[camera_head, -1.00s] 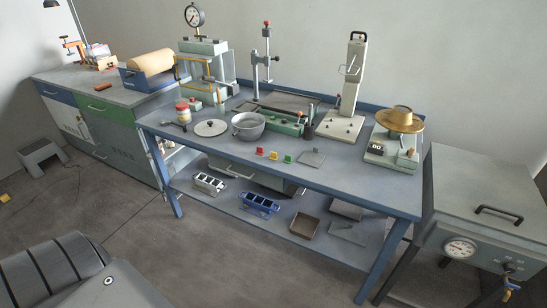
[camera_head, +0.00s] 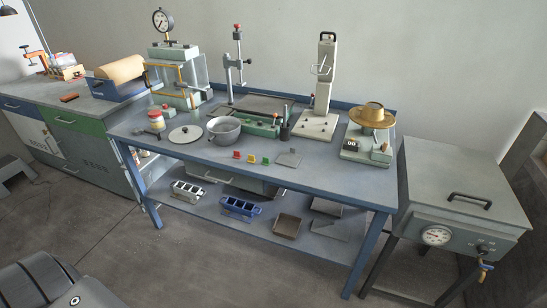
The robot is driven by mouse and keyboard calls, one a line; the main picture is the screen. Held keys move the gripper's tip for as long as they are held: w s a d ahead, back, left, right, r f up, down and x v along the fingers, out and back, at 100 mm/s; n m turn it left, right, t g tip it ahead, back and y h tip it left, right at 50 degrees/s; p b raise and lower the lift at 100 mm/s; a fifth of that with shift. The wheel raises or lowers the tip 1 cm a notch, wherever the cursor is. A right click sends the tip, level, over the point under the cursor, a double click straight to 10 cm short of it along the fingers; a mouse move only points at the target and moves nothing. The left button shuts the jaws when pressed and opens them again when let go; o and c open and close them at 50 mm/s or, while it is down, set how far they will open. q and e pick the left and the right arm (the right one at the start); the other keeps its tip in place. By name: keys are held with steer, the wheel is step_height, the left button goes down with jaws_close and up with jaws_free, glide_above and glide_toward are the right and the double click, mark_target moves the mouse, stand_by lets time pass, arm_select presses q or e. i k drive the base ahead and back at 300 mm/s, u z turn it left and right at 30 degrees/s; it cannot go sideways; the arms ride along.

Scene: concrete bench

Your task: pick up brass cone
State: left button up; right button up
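A brass-coloured, cone-like piece (camera_head: 372,108) with a flat top stands on a wide brass disc (camera_head: 367,120). The disc tops a pale green device (camera_head: 365,147) at the right end of the blue bench. The piece and the disc are close in colour, so their border is hard to make out. Neither of my grippers shows in the head view, and nothing blocks the brass piece from sight.
The blue bench (camera_head: 340,184) also bears a tall white stand (camera_head: 323,95), a metal pot (camera_head: 224,130), a round lid (camera_head: 185,134) and small coloured blocks (camera_head: 251,158). A grey cabinet with a gauge (camera_head: 460,180) stands at right. The bench's front right is clear.

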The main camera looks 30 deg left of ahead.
mark_target(368, 113)
steer(key=k, duration=0.55)
steer(key=z, duration=0.65)
steer(key=i, duration=1.8)
steer(key=u, duration=0.25)
